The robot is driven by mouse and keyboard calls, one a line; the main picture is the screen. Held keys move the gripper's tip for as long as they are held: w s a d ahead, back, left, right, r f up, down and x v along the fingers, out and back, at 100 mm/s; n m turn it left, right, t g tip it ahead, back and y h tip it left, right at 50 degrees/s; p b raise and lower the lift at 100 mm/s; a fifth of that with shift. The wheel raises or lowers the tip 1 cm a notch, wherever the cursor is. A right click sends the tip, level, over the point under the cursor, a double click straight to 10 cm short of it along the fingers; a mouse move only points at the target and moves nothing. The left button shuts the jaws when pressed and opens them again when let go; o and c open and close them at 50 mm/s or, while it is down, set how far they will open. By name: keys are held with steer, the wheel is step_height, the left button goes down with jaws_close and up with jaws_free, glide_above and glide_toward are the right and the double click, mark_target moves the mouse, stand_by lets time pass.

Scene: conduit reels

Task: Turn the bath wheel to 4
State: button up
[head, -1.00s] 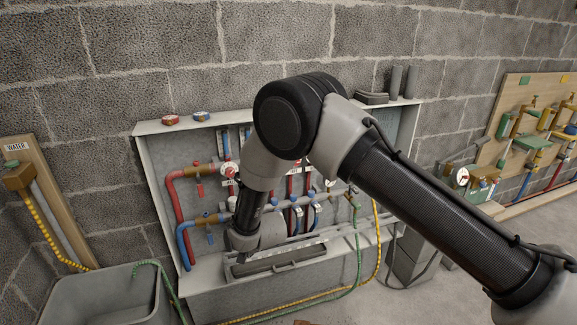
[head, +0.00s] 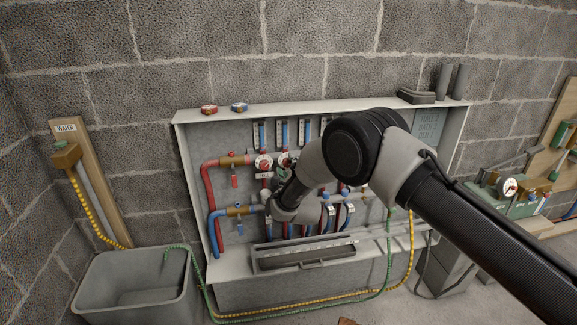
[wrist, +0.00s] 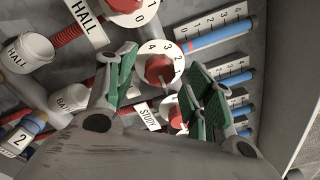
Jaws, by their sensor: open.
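The bath wheel (wrist: 160,68) is a red knob on a white dial with black numbers; 4, 3 and 2 show in the wrist view. It lies between the hall wheel and the study wheel. My gripper (wrist: 163,76) is open, with a green-padded finger on either side of this wheel. I cannot tell whether the pads touch it or which number it is set to. The left finger hides the place of its label; a white cap (wrist: 70,98) marked "BA" stands below left. In the head view, my forearm and gripper hide most of the wheels.
The hall wheel (wrist: 128,6) is close above and the study wheel (wrist: 178,114) close below, near the right finger. Blue-tubed gauges (wrist: 222,34) line the right side. Red and blue pipes (head: 210,190) fill the cabinet (head: 188,150). A grey tub (head: 95,290) stands left.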

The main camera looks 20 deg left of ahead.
steer(key=shift+x, duration=0.85)
steer(key=c, duration=1)
